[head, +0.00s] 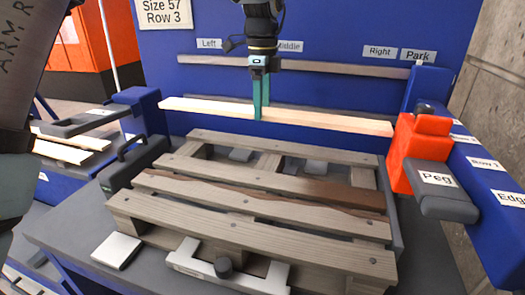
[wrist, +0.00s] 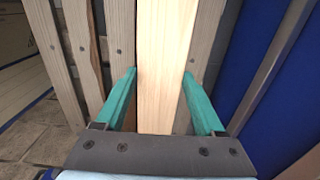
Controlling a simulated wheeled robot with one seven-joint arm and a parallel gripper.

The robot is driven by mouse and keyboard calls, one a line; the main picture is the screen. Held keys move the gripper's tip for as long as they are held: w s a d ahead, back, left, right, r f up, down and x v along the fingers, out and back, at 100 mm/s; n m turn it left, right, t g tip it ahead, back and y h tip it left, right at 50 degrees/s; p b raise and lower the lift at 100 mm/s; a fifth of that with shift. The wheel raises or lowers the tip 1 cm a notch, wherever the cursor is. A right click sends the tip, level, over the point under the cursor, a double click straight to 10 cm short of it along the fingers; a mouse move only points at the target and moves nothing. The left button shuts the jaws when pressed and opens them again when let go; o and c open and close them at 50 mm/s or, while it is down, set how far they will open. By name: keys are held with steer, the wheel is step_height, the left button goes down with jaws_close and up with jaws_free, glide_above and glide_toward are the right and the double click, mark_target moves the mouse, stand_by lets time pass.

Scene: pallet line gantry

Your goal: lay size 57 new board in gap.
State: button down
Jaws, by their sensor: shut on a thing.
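A long pale new board (head: 320,120) is held level above the far part of the pallet in the head view. My gripper (head: 262,112) is shut on it near its middle, with teal fingers pointing down. In the wrist view the board (wrist: 165,60) lies between the two fingers (wrist: 161,78). The pallet (head: 240,229) has weathered grey slats. A wide gap (head: 233,163) shows between its far slat and the one in front. In the wrist view, grey slats lie on both sides of the board. The board's height above the gap is hard to tell.
A sign (head: 163,12) reads Size 57, Row 3. A grey bar runs along the blue wall behind. An orange block (head: 418,150) and a grey Peg block (head: 436,190) stand at the right. Pale boards (head: 62,150) lie at left.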

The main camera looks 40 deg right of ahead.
mark_target(262, 163)
step_height(262, 163, down, 14)
steer(key=shift+p, duration=1.25)
jaws_free()
steer(key=shift+f, duration=0.15)
step_height(262, 163, up, 12)
steer(key=shift+r+b, duration=0.15)
steer(key=shift+b, duration=0.95)
